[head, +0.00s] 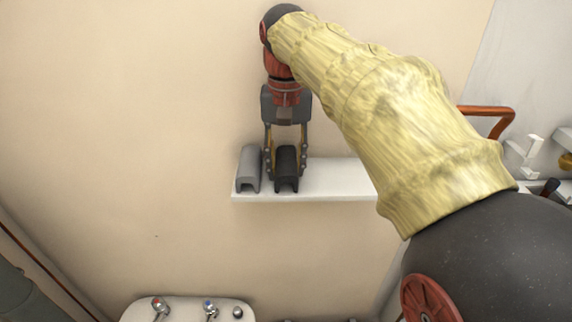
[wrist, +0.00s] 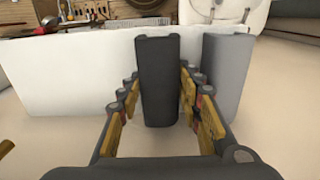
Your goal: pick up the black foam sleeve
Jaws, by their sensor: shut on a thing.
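The black foam sleeve (head: 287,170) is on the white shelf (head: 335,180) in the head view, with its open channel facing forward. My gripper (head: 286,172) reaches down from above with its fingers on either side of the sleeve. In the wrist view the black sleeve (wrist: 158,82) stands between the two yellow-padded fingers of my gripper (wrist: 160,108), which is shut on it. I cannot tell whether the sleeve still touches the shelf. A grey sleeve (head: 248,168) sits close on its left in the head view; in the wrist view the grey sleeve (wrist: 227,80) is on the right.
The grey sleeve stands very near my finger. The shelf is bare to the right until my arm hides it. A white basin with taps (head: 210,308) is below, and an orange pipe (head: 490,112) is at the right. A tool board (wrist: 125,10) shows in the wrist view.

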